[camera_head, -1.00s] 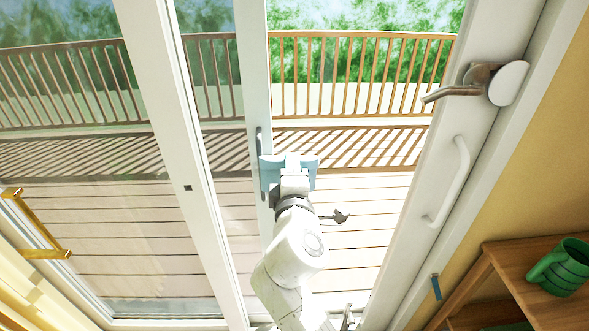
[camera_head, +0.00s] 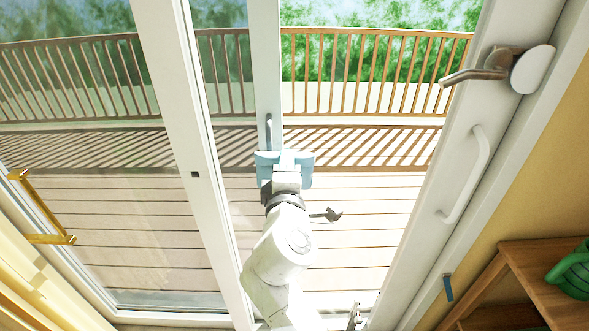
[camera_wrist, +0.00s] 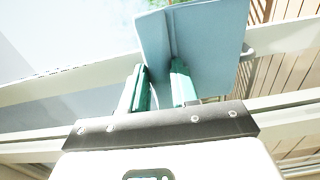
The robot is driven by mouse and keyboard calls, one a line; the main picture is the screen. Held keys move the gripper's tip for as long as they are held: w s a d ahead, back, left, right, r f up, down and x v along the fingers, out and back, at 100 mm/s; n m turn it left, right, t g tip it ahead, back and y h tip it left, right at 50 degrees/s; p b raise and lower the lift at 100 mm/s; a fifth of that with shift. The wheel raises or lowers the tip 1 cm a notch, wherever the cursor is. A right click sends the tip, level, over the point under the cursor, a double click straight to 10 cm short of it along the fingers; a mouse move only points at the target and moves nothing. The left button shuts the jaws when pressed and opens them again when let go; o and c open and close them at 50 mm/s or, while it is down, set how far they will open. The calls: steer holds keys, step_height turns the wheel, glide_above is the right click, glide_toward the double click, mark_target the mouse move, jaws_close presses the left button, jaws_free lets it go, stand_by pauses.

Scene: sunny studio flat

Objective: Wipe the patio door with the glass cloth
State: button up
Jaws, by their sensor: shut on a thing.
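My gripper (camera_head: 284,170) is shut on the light blue glass cloth (camera_head: 267,159), held up in front of the patio door. In the wrist view the green-tipped fingers of my gripper (camera_wrist: 160,85) pinch the cloth (camera_wrist: 205,45), which spreads out flat beyond them. The patio door has a white frame (camera_head: 182,110) and a narrower white upright (camera_head: 264,60) with a slim grey pull handle (camera_head: 268,130). In the head view the cloth overlaps the lower part of this upright. I cannot tell whether the cloth touches the glass.
A lever handle (camera_head: 480,75) and a white grab handle (camera_head: 469,175) stick out on the right frame. A wooden shelf (camera_head: 525,265) with a green mug (camera_head: 572,270) stands at lower right. A brass bar (camera_head: 45,208) is at left. Decking and a railing (camera_head: 360,75) lie outside.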

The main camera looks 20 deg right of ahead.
step_height(320, 180, up, 4)
steer(key=p, duration=0.3)
steer(key=shift+s+d+r+p, duration=0.1)
steer(key=shift+d+r+p, duration=0.15)
steer(key=shift+r+p, duration=0.55)
steer(key=shift+d+r+p, duration=0.25)
steer(key=shift+r+p, duration=0.4)
steer(key=shift+p, duration=0.1)
steer(key=shift+s+d+r+p, duration=0.1)
steer(key=shift+d+r+p, duration=0.15)
steer(key=shift+r+p, duration=0.55)
steer(key=r+p, duration=0.1)
steer(key=p, duration=0.1)
steer(key=d+r+p, duration=0.1)
steer(key=r+p, duration=0.1)
steer(key=s+d+r+p, duration=0.1)
steer(key=r, duration=0.1)
steer(key=shift+r+p, duration=0.15)
steer(key=shift+p, duration=0.25)
steer(key=shift+a, duration=0.1)
steer(key=v, duration=0.6)
steer(key=shift+p, duration=0.3)
